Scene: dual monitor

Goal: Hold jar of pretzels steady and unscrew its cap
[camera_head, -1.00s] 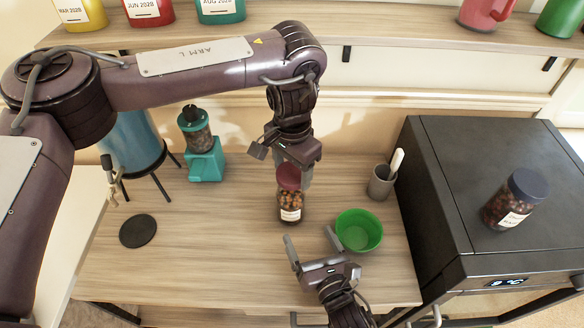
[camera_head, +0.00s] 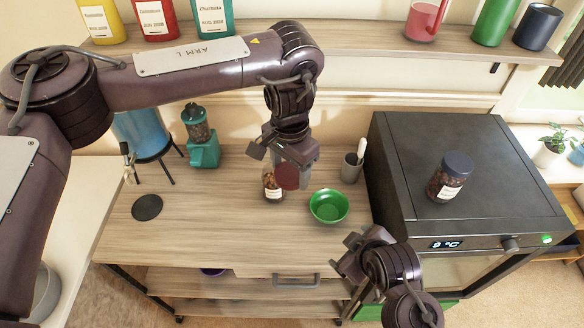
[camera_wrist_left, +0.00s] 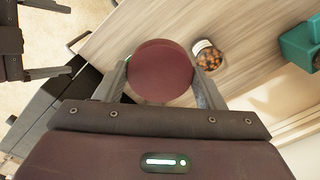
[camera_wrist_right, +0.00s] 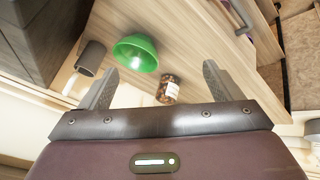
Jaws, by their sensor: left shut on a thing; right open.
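The jar of pretzels (camera_head: 273,189), clear with a white label, stands upright on the wooden table. It also shows in the left wrist view (camera_wrist_left: 207,54) and the right wrist view (camera_wrist_right: 168,91). My left gripper (camera_wrist_left: 161,78) is shut on the dark red cap (camera_wrist_left: 162,70). In the head view the cap (camera_head: 288,176) is beside and above the jar's top, apart from it. My right gripper (camera_head: 346,254) is open and empty, front right of the jar. The right wrist view shows its fingers spread, with no contact with the jar.
A green bowl (camera_head: 329,206) stands right of the jar. A grey cup (camera_head: 351,168) is behind it. A black appliance (camera_head: 400,170) at the right bears a blue-lidded jar (camera_head: 449,178). A teal grinder (camera_head: 203,150) and black disc (camera_head: 147,207) are at left. The front table area is clear.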

